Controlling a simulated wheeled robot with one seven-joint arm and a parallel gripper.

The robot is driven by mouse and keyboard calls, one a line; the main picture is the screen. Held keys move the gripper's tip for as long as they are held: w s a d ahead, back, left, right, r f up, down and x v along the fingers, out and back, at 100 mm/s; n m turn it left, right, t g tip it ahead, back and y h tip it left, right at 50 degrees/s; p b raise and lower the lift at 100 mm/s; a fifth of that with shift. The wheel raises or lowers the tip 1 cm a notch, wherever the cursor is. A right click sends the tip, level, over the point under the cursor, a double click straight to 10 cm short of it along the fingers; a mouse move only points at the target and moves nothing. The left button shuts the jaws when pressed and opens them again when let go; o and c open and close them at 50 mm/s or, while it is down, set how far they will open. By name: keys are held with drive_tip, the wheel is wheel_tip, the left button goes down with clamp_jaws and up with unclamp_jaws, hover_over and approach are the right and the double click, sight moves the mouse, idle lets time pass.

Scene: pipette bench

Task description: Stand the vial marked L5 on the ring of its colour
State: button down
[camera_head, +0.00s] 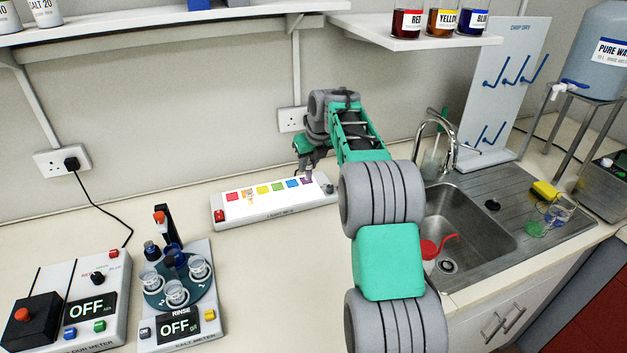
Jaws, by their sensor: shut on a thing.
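The light box (275,212) is a long white strip at the back of the bench, with a row of coloured marks: red (232,197), orange, yellow (263,189), green (278,187), blue (292,183) and purple. My gripper (308,170) points down at the right end of the row, over the purple mark. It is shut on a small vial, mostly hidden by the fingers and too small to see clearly. No L5 marking can be read. I cannot tell whether the vial touches the light box. A small pale orange shape (249,196) shows at the orange mark.
A rinse meter (180,325) with several glass cups stands front left, beside another meter (85,310) reading OFF. The sink (470,235) with its tap is at right. A shelf (410,40) with labelled jars hangs above. The bench between meters and light box is clear.

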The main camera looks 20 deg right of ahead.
drive_tip(key=w+d+f, duration=0.2)
drive_tip(key=f, duration=0.1)
drive_tip(key=w+d+f, duration=0.1)
drive_tip(key=f, duration=0.1)
drive_tip(key=shift+w+f, duration=0.25)
drive_tip(key=shift+w, duration=0.15)
wheel_tip(320, 180, down, 2)
drive_tip(key=shift+f+p, duration=0.25)
drive_tip(key=shift+p, duration=0.15)
drive_tip(key=shift+f, duration=0.4)
drive_tip(key=c, duration=1.3)
unclamp_jaws()
drive_tip(key=shift+f, duration=0.15)
drive_tip(key=shift+o, duration=0.2)
